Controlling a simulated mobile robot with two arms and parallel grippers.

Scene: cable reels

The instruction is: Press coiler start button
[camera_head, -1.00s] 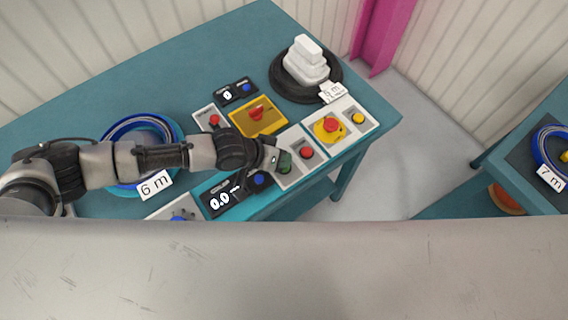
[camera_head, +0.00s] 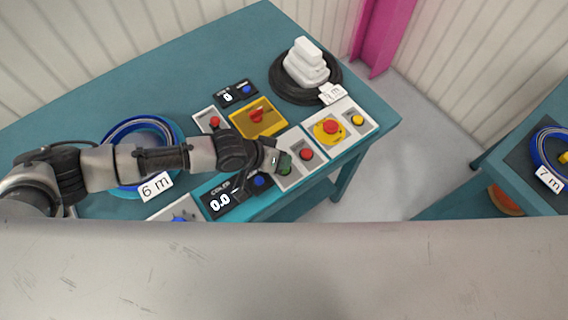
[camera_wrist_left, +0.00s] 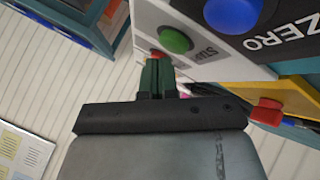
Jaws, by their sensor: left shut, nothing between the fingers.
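The green start button (camera_head: 285,163) sits on a pale panel beside a red button (camera_head: 306,154), at the front edge of the teal table. In the left wrist view the green button (camera_wrist_left: 176,40) is round and has a partly covered label beside it. My left gripper (camera_head: 273,157) is shut and empty, with its tips close to the green button. In the left wrist view its dark fingers (camera_wrist_left: 157,70) are just below the button, and a gap seems to show. The coiler display (camera_head: 220,202) reads 0.0. My right gripper is in neither view.
A blue button (camera_head: 260,180) sits beside the display. A yellow emergency-stop panel (camera_head: 330,130) and a yellow box with a red switch (camera_head: 257,117) are nearby. A blue coil (camera_head: 142,130) lies under my arm. A black reel (camera_head: 305,85) stands at the back.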

